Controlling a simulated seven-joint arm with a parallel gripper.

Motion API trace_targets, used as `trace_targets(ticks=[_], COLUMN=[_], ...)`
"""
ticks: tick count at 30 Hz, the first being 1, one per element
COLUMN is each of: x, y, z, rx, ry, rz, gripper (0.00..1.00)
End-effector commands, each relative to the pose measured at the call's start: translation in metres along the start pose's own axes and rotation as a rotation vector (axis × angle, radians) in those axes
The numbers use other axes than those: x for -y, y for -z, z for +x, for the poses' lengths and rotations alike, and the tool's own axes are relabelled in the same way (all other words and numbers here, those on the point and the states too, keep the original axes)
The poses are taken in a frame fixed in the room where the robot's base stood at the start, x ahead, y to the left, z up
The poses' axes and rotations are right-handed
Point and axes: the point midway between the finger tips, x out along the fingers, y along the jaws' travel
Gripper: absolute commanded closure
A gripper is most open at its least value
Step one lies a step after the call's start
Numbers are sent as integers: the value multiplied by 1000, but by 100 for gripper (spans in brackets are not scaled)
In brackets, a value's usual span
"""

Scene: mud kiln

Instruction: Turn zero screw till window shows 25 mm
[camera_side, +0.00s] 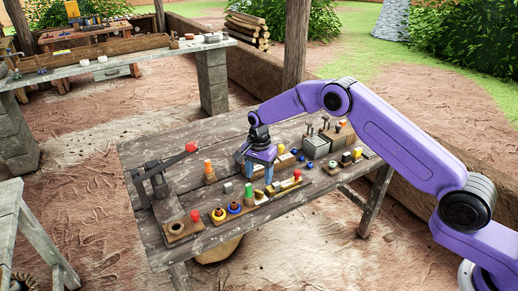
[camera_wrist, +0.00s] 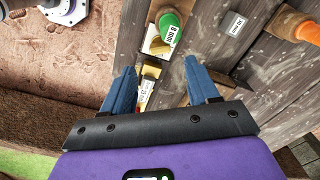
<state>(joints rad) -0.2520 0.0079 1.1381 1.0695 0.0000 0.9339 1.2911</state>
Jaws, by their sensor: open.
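My gripper (camera_side: 259,175) is open above the middle of the plank table, its two blue fingers pointing down. In the wrist view my gripper (camera_wrist: 161,76) has a gap between its fingers, with nothing held in it. A green knob (camera_side: 249,192) stands just left of the fingers in the side view. In the wrist view the green knob (camera_wrist: 167,22) is ahead of the fingertips, apart from them. A white label (camera_wrist: 175,36) beside it bears small print ending in mm; its number is hard to read. I cannot tell for certain which part is the zero screw.
A wooden strip with brass and white-marked parts (camera_wrist: 146,88) lies below the fingers. An orange cone (camera_side: 209,169), a red-knobbed lever (camera_side: 191,147) and a board with rings (camera_side: 219,214) stand to the left. Grey boxes (camera_side: 315,147) stand at the right.

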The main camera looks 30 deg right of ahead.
Motion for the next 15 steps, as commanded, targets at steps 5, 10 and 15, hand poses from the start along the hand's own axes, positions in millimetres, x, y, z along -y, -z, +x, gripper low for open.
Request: trace_targets(ticks=[5, 10, 15], x=[1, 1, 0], y=[0, 0, 0], z=[-40, -73, -95], rx=[-1, -1, -1], ry=[4, 4, 2], rz=[0, 0, 0], gripper=[40, 40, 40])
